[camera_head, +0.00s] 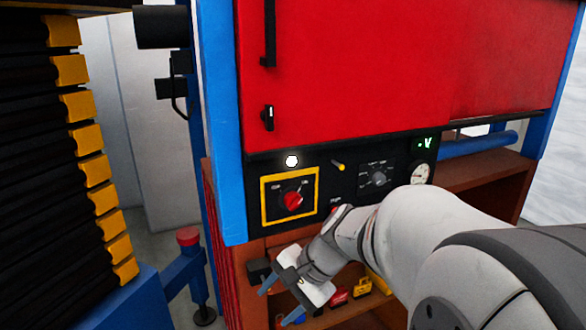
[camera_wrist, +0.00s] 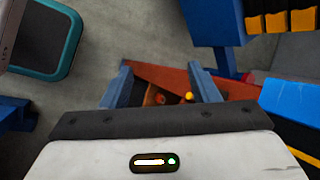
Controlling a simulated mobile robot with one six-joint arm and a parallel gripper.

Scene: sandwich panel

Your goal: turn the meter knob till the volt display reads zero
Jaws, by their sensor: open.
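The meter knob (camera_head: 379,178) is a small dark grey knob on the black panel, right of the yellow-framed red switch (camera_head: 292,199). The volt display (camera_head: 424,143) is a small dark window with a green "V"; any digits are too small to read. My gripper (camera_head: 279,303) is below and left of the knob, in front of the shelf under the panel, apart from the knob. In the wrist view my gripper (camera_wrist: 163,85) has its two blue fingers spread, with nothing held between them. The knob is not in the wrist view.
A round gauge (camera_head: 421,174) sits under the display. A white lamp (camera_head: 291,161) and a yellow lever (camera_head: 338,165) are on the panel. The red cabinet door (camera_head: 350,70) is above. Small coloured items (camera_head: 340,297) lie on the shelf. A blue post (camera_head: 222,120) stands left.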

